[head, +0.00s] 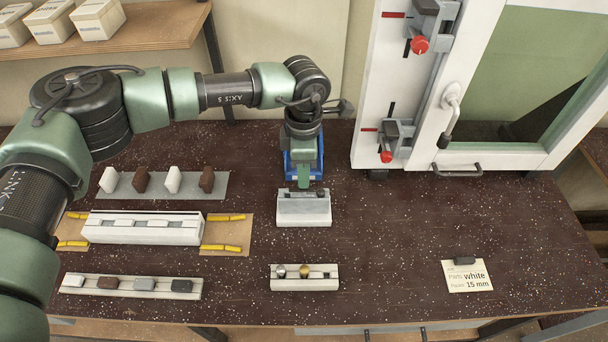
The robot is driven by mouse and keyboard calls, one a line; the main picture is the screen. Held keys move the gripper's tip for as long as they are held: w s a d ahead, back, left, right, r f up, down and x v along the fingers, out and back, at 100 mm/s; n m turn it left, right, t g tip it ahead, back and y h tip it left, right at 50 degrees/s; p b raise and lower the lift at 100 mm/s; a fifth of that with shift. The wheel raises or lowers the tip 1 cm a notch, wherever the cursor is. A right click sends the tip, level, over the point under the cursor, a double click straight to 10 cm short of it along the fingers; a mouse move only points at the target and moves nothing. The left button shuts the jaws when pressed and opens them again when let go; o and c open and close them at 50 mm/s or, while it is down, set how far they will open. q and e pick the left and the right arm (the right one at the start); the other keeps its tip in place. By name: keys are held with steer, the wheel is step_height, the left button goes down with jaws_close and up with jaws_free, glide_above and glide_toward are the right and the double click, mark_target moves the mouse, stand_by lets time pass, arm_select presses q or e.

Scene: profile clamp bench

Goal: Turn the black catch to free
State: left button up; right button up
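My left gripper (304,178) points down at the back middle of the bench, just behind a pale block with a grey top bar (303,208). A blue part (291,166) shows around and behind the gripper. The fingertips are small and partly hidden, so I cannot tell whether they are open or shut, or touch anything. No part is clearly recognisable as the black catch; the gripper and wrist may cover it. Small dark pieces show at the upper red-knob clamp (419,44) and the lower red-knob clamp (386,156) on the white frame. My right gripper is not in view.
The white window frame (365,100) stands at the back right. Trays with small blocks (215,184) and a long white profile (142,238) lie left. A rail with two knobs (304,284) lies in front, a card (467,280) at right. The centre right is clear.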

arm_select(q)
steer(key=shift+f+p, duration=0.45)
steer(key=shift+f, duration=1.25)
jaws_close()
steer(key=shift+w+r, duration=0.1)
